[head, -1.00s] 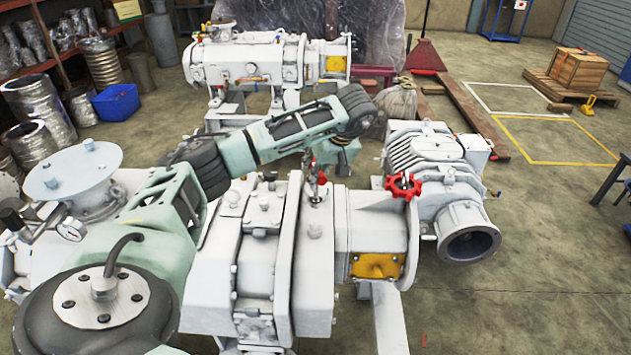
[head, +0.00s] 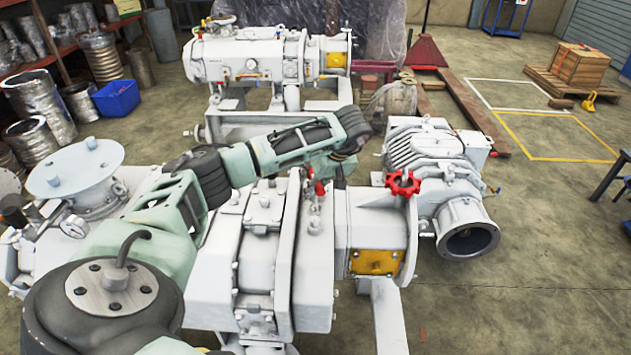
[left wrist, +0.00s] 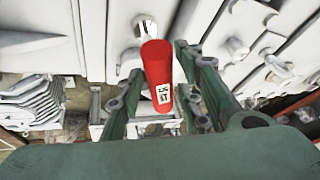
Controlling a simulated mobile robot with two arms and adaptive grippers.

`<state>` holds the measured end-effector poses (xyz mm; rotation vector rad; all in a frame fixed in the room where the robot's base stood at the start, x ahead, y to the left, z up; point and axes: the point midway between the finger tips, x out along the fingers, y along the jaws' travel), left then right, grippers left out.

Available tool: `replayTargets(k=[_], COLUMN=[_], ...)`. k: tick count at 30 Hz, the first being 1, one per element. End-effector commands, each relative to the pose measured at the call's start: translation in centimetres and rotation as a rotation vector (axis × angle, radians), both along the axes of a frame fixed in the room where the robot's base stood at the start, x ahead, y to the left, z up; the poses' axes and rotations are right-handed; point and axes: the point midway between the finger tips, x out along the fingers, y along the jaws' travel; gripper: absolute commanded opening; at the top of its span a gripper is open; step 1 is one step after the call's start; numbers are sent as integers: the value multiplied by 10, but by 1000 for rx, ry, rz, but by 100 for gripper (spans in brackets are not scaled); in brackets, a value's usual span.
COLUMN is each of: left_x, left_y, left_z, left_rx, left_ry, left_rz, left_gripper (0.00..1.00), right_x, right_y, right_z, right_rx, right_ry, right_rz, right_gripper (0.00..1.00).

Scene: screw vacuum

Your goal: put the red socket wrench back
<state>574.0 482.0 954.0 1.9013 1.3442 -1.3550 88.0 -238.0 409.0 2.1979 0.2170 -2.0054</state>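The red socket wrench (left wrist: 157,78) is between the two fingers of my left gripper (left wrist: 160,70) in the left wrist view. The fingers lie close on both sides of its red handle, which has a small white label. Its far end is over a round bright metal part on the white machine. In the head view a bit of the red wrench (head: 319,188) shows beside my left gripper (head: 332,172), low over the machine top. The wrench's lower end is hard to make out, so I cannot tell whether it touches the machine. My right gripper is out of view.
The white vacuum pump (head: 265,270) fills the middle. A red handwheel (head: 402,184) stands right of the gripper, above a yellow plate (head: 375,262). A ribbed motor housing (head: 435,155) is further right. A second pump (head: 250,62) stands behind.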

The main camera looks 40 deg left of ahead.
Motion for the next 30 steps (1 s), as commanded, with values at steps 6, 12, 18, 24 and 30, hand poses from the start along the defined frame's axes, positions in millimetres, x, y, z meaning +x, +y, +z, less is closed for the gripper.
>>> replayTargets(k=[6, 12, 18, 24, 30], left_x=[0, 0, 0, -2, -4], left_y=[0, -1, -17, -37, -50], left_z=[0, 6, 35, 75, 104], left_rx=[0, 0, 0, 1, 1], left_ry=[0, -2, -6, -6, -2], left_rz=[0, -1, -3, -3, -1], left_gripper=[38, 38, 38, 38, 38], right_x=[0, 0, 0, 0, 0], right_y=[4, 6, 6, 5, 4], right_z=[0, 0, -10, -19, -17], right_rx=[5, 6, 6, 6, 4], right_ry=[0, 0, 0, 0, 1], right_rz=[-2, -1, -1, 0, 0], right_gripper=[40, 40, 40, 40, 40])
